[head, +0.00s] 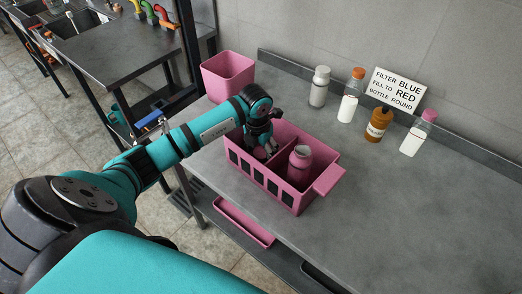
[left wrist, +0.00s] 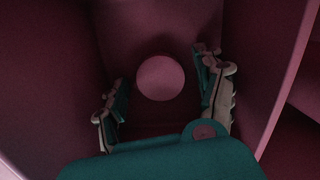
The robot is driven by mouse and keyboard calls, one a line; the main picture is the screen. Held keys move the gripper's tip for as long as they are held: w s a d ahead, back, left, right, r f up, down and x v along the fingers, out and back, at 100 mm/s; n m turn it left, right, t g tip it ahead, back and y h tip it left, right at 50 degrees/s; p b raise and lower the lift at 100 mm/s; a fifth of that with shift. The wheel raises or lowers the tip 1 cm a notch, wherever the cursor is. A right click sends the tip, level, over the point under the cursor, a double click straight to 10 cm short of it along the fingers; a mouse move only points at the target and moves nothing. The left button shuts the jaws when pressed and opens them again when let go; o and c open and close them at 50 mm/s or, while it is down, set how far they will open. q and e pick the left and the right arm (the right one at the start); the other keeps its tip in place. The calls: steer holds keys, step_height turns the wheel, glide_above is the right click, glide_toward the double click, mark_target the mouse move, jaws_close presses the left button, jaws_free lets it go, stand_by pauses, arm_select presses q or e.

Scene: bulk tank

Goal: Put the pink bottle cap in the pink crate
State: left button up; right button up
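The pink crate (head: 285,202) stands on the grey counter, split by a divider into compartments. My left gripper (head: 260,146) reaches down into its left compartment. In the left wrist view, the pink bottle cap (left wrist: 160,77) shows as a round disc inside the compartment, between and beyond the fingertips of my left gripper (left wrist: 161,84). The fingers are spread, with a gap on each side of the cap. Whether the cap rests on the crate floor is hard to tell in the dark picture. My right gripper is not in view.
A pink bottle (head: 300,166) stands in the crate's right compartment. A pink bin (head: 228,76) is behind my arm. Several bottles, including a brown one (head: 378,124), and a sign (head: 396,89) line the wall. A pink tray (head: 243,222) lies on the lower shelf. The counter's right side is clear.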

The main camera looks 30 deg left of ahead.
mark_target(259, 155)
arm_select(q)
steer(key=shift+r, duration=0.6)
step_height(259, 155, up, 11)
steer(key=s+b, duration=0.1)
steer(key=shift+s+b, duration=0.25)
steer(key=shift+b, duration=0.05)
